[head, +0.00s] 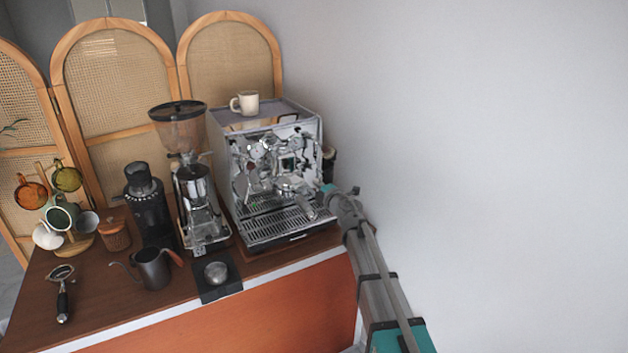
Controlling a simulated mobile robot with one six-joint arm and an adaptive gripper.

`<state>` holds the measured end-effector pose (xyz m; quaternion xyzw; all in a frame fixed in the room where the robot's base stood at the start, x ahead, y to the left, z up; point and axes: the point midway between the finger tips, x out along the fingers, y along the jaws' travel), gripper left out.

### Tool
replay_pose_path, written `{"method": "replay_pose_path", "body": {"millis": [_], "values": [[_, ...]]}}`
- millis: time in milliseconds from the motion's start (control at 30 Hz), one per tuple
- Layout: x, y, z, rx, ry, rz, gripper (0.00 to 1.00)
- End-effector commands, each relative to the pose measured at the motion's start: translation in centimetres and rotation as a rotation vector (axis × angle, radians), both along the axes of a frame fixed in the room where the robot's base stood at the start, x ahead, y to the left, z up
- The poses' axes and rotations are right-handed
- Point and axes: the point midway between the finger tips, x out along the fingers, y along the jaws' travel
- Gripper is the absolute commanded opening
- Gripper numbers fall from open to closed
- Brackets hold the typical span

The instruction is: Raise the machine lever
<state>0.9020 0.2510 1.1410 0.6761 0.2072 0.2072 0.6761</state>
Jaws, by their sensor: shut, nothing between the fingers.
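The chrome espresso machine (275,170) stands at the right end of the wooden cart, against the wall. Its front carries a shiny group head with levers and knobs (262,170). The machine lever cannot be told apart clearly among these chrome parts. A portafilter (292,187) appears fitted below the group, its handle pointing toward the front right. My arm reaches in from the lower right. My gripper (323,193) is shut and empty by the machine's right front edge, near the portafilter handle. Its fingertips are small in view, and I cannot tell whether they touch anything.
A cream cup (246,103) sits on the machine's top. A grinder (194,180) stands to its left. A dark kettle (153,268), a tamper (216,272) on a black mat, a loose portafilter (63,290) and a mug tree (73,243) occupy the cart. A wall bounds the right.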

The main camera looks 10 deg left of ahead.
Motion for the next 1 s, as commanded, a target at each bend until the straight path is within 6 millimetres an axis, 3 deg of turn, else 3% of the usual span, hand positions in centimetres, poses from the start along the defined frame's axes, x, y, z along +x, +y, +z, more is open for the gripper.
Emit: {"method": "replay_pose_path", "body": {"millis": [100, 300, 1000], "values": [[-1.9, -0.8, -0.2, 0.000, 0.000, 0.000, 0.00], [-3.9, -1.7, -0.5, 0.000, 0.000, -0.001, 0.00], [-4.0, -1.9, -0.5, 0.000, 0.000, -0.001, 0.00]]}}
